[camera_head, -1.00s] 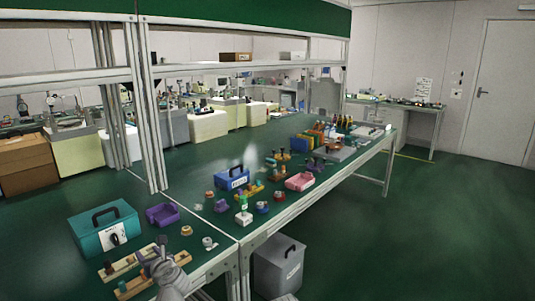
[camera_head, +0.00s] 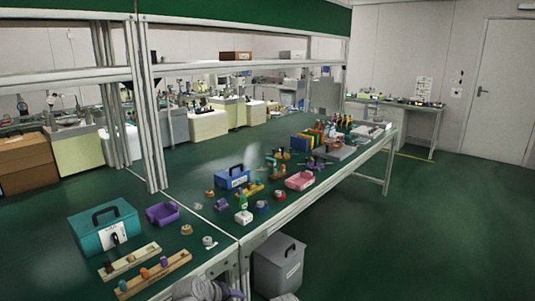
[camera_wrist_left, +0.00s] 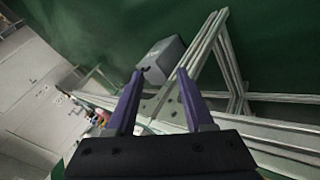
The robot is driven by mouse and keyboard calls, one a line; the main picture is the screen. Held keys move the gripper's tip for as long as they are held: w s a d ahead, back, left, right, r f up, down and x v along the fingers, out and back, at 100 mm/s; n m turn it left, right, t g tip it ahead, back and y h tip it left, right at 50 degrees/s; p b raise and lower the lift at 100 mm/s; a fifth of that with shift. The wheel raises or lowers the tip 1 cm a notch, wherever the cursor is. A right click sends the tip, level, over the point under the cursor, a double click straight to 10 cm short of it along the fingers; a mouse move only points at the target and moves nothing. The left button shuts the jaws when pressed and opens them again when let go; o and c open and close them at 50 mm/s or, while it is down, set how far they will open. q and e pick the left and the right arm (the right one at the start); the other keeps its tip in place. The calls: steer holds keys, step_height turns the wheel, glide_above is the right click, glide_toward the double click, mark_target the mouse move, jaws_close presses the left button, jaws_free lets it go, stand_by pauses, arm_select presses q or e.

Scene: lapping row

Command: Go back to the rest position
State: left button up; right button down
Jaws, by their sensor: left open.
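My left gripper (camera_wrist_left: 160,76) is open, its two purple fingers apart with nothing between them. In the head view, part of my left arm's end shows at the bottom edge, in front of the green bench (camera_head: 215,262) and near its front edge. The fingertips there are mostly cut off by the frame. In the left wrist view, the grey bin (camera_wrist_left: 160,58) and the bench's metal frame (camera_wrist_left: 207,50) lie beyond the fingers. My right gripper is not in view.
Two wooden racks (camera_head: 155,275) with small pegs, a teal case (camera_head: 104,228) and a purple tray (camera_head: 162,214) stand on the near bench. The grey bin (camera_head: 279,265) stands on the floor below the bench edge. The floor at right (camera_head: 430,230) is clear.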

arm_select(q)
steer(key=s+a+f+m+g+y, duration=0.5)
steer(key=s+a+g, duration=0.15)
steer(key=s, duration=0.55)
steer(key=s+d+m, duration=0.3)
steer(key=s+d, duration=0.2)
steer(key=d, duration=0.6)
step_height(320, 180, up, 17)
steer(key=p, duration=1.7)
steer(key=shift+r+y, duration=0.2)
steer(key=shift+y, duration=0.1)
steer(key=shift+a+g, duration=0.1)
steer(key=shift+g, duration=0.15)
